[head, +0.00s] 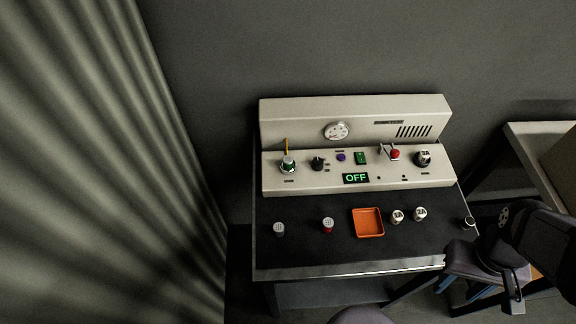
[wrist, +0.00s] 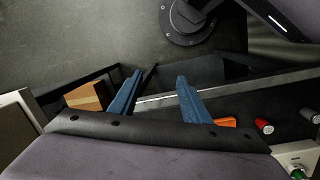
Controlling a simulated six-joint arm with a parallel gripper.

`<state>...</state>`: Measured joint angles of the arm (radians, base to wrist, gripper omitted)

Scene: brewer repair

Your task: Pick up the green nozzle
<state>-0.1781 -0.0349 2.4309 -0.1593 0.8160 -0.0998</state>
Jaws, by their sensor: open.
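The green nozzle (head: 288,167) sits at the left end of the pale machine's control panel, a green ring with a whitish top. A yellow stick stands just behind it. It also shows in part at the lower right corner of the wrist view (wrist: 298,174). My gripper (wrist: 158,95) has two blue fingers spread apart with nothing between them. In the head view my gripper (head: 467,287) is at the lower right, beyond the table's right front corner, far from the nozzle.
The black worktop holds a grey-topped part (head: 279,229), a red-based part (head: 327,226), an orange tray (head: 368,236), two labelled knobs (head: 397,217) (head: 420,214) and a small cylinder (head: 468,223) at right. A gauge (head: 337,131) and red button (head: 395,153) are on the machine. A cardboard box (wrist: 88,95) stands aside.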

